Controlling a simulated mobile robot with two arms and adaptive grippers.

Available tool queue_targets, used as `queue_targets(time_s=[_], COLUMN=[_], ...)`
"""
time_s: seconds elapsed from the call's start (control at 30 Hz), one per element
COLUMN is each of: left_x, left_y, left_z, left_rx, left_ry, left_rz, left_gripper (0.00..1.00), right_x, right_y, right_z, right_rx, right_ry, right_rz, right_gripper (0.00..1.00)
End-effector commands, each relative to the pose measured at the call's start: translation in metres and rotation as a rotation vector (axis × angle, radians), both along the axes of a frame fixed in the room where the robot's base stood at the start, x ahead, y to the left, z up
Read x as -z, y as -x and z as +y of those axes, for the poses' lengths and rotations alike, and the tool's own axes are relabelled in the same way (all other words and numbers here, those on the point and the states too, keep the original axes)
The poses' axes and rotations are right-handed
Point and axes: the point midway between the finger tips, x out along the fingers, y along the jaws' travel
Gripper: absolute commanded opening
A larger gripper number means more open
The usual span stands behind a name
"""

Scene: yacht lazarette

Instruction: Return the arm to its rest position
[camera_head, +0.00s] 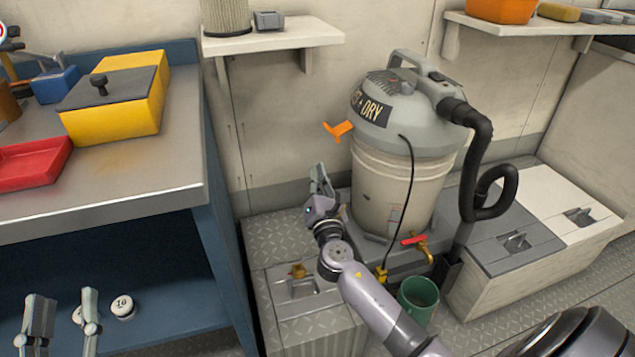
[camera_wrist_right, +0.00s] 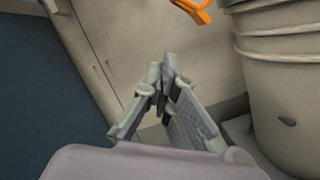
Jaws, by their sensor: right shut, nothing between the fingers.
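My right arm (camera_head: 362,290) reaches up from the lower right in the head view. Its gripper (camera_head: 320,180) stands in front of the wall, just left of the grey wet/dry vacuum (camera_head: 395,185). In the right wrist view the fingertips (camera_wrist_right: 165,75) meet, with nothing between them. The vacuum's drum (camera_wrist_right: 285,85) is to the right there. An orange latch (camera_head: 338,130) sticks out at the vacuum's left side, above the gripper. My left gripper (camera_head: 62,312) is at the lower left, its two fingers apart and nothing seen between them.
A steel-topped workbench (camera_head: 130,200) with a yellow box (camera_head: 115,110) and red tray (camera_head: 35,165) stands left. A black hose (camera_head: 480,165), red-handled valve (camera_head: 413,240) and green cup (camera_head: 418,295) are close to my right arm. A wall shelf (camera_head: 285,38) hangs above.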

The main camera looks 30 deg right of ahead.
Motion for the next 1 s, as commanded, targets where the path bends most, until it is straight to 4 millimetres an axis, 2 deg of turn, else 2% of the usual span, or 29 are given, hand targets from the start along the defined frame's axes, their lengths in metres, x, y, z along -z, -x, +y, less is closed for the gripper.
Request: queue_targets(time_s=[0.1,0.2,0.43,0.53,0.67,0.73,0.8,0.9,1.0], left_x=[0.004,0.007,0.008,0.008,0.008,0.008,0.008,0.008,0.008], left_y=[-0.002,-0.002,-0.002,-0.002,-0.003,-0.002,-0.003,-0.002,-0.002], left_z=[0.0,0.001,0.001,0.001,0.0,0.0,0.0,0.0,0.0], left_rx=[-0.001,-0.002,-0.002,-0.002,-0.002,-0.002,-0.002,-0.002,-0.002], left_ry=[-0.007,-0.011,-0.012,-0.012,-0.012,-0.012,-0.012,-0.012,-0.012], left_rz=[0.026,0.037,0.043,0.043,0.042,0.042,0.042,0.042,0.042], left_gripper=[0.4,0.4,0.4,0.4,0.4,0.4,0.4,0.4,0.4], right_x=[0.004,0.005,0.006,0.01,0.02,0.02,0.013,-0.004,-0.022], right_y=[0.015,0.021,0.024,0.029,0.046,0.063,0.083,0.107,0.127], right_z=[0.006,0.008,0.01,0.022,0.065,0.098,0.13,0.164,0.184], right_rx=[-0.002,-0.001,-0.006,-0.055,-0.225,-0.349,-0.466,-0.593,-0.681], right_ry=[0.0,-0.001,-0.009,-0.107,-0.475,-0.77,-1.075,-1.439,-1.711], right_rz=[0.001,-0.001,-0.001,-0.011,-0.047,-0.073,-0.099,-0.128,-0.149], right_gripper=[0.0,0.0,0.0,0.0,0.0,0.0,0.0,0.0,0.0])
